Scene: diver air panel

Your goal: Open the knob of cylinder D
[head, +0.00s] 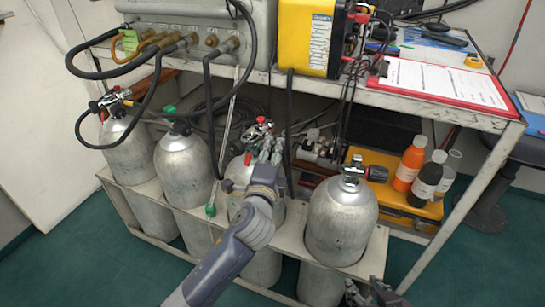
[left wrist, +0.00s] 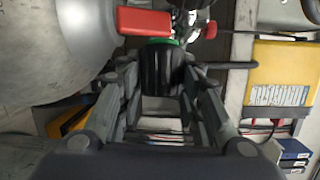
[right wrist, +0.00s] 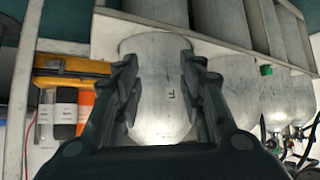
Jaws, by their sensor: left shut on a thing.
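Several grey cylinders stand in a rack under the bench; I cannot read which is D. My left gripper (head: 268,148) is at the valve of the third cylinder from the left (head: 238,172), partly hiding it. In the left wrist view my left gripper (left wrist: 160,90) is shut on a black knob (left wrist: 158,66) with a green ring, beside a red part (left wrist: 145,20).
Hoses hang from the panel box (head: 200,30) across the left cylinders. A yellow unit (head: 308,35) and a red clipboard (head: 440,82) lie above on the bench (head: 480,116). The floor in front is clear.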

